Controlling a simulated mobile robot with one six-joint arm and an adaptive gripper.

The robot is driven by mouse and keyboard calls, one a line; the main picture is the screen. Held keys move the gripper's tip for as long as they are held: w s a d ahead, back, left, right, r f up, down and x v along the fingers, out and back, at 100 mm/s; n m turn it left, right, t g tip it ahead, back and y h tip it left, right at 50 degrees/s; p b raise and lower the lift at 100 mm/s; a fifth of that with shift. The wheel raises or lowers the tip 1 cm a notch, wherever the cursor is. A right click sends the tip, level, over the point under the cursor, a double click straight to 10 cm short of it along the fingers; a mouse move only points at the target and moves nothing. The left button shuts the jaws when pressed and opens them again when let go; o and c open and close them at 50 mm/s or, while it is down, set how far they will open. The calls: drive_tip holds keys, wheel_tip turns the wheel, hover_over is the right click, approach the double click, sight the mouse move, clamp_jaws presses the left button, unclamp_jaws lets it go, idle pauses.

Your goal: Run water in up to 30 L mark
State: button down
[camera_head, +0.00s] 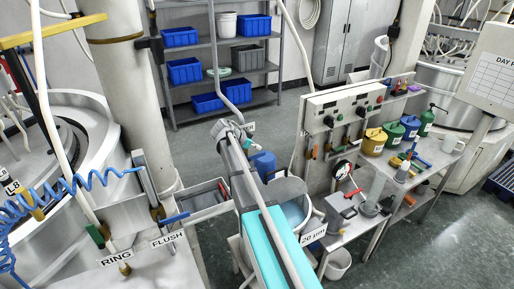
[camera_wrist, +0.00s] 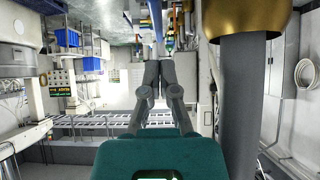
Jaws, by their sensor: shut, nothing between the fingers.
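My gripper (camera_wrist: 158,66) is shut and empty in the wrist view, its two dark fingers together. In the head view my arm crosses the middle, and I cannot make out the fingertips there. A pale round tub (camera_head: 294,214) stands partly hidden behind my arm, near a "20 µm" label (camera_head: 312,236). Its water level and any 30 L mark cannot be seen. A blue handle (camera_head: 175,218) is by the "FLUSH" label (camera_head: 167,239), and a green handle (camera_head: 97,235) is by the "RING" label (camera_head: 115,257) at lower left.
A bench with a switch panel (camera_head: 345,105) and coloured cans (camera_head: 374,141) stands at right. A white bucket (camera_head: 338,263) is on the floor below. Shelves with blue bins (camera_head: 185,71) are behind. A brass fitting on a grey pipe (camera_wrist: 243,105) is close at right in the wrist view.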

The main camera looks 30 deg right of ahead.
wheel_tip(320, 180, up, 2)
drive_tip(key=shift+p, duration=0.7)
drive_tip(key=p+v, duration=0.6)
drive_tip(key=v, duration=0.4)
drive_tip(key=shift+p, duration=0.35)
drive_tip(key=shift+d+r, duration=0.15)
drive_tip(key=s+a+f+n+y+b, duration=0.3)
drive_tip(key=s+a+f+n+b, duration=0.2)
drive_tip(key=s+f+n+b, duration=0.1)
drive_tip(key=s+a+f+n+y+b, duration=0.3)
drive_tip(key=s+a+f+n+b, duration=0.2)
drive_tip(key=s+f+b, duration=0.3)
drive_tip(key=s+a+f+n+y+b, duration=0.4)
drive_tip(key=s+a+f+n+b, duration=0.2)
drive_tip(key=s+f, duration=0.5)
wheel_tip(320, 180, down, 4)
drive_tip(key=shift+s+a+r+n+b, duration=0.2)
drive_tip(key=shift+s+a+n+b, duration=0.25)
drive_tip(key=shift+b, duration=0.6)
